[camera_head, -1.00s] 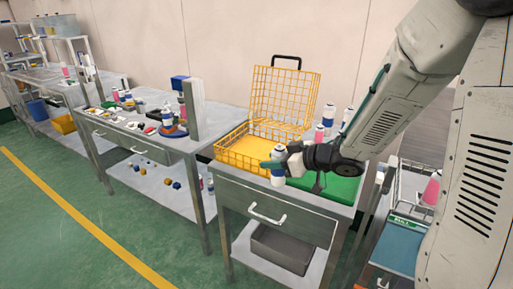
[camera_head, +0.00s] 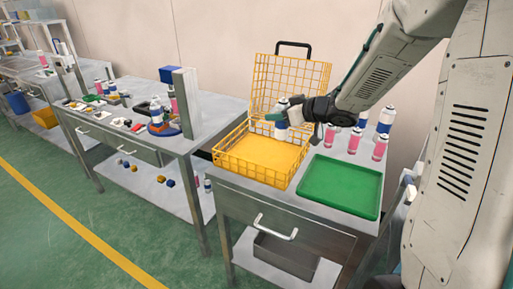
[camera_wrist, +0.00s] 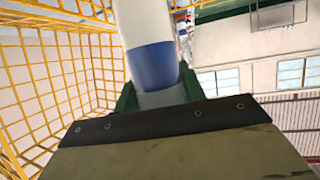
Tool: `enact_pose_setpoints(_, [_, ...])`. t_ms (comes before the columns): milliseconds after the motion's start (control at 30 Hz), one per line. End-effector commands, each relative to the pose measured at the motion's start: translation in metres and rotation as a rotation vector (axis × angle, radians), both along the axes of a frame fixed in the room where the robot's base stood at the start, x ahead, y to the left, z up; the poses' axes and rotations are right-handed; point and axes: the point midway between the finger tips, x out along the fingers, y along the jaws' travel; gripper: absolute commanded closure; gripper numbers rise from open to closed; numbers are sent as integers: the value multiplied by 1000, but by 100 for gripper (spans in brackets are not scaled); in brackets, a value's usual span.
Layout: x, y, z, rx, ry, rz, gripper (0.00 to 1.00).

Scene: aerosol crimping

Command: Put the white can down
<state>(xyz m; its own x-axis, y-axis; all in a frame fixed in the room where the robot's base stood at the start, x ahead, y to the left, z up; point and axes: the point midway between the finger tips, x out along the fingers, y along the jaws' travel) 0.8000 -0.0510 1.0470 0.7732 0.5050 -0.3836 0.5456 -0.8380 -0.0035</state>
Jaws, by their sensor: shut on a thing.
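My gripper (camera_head: 282,116) is shut on the white can (camera_head: 281,133), which has a blue band. The can is upright in the head view, at the back right part of the yellow wire basket (camera_head: 232,164). I cannot tell whether its lower end touches the basket floor. In the wrist view the can (camera_wrist: 153,65) stands between the green fingertips (camera_wrist: 157,93), with the basket's mesh (camera_wrist: 45,75) beside it on the left. The basket's lid (camera_head: 305,75) stands open at the back.
An empty green tray (camera_head: 340,186) lies right of the basket. Several pink and white-blue cans (camera_head: 380,147) stand behind it, near my arm. A second table (camera_head: 115,120) with a tall grey post (camera_head: 187,100) and small items is on the left.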

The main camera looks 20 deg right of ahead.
Motion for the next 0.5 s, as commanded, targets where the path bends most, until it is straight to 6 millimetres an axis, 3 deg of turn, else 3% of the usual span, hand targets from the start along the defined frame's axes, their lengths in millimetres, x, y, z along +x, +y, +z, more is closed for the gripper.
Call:
enact_pose_setpoints(300, [0, 8, -48, 3, 4, 10, 86])
enact_pose_setpoints(500, [0, 12, -67, 2, 3, 16, 86])
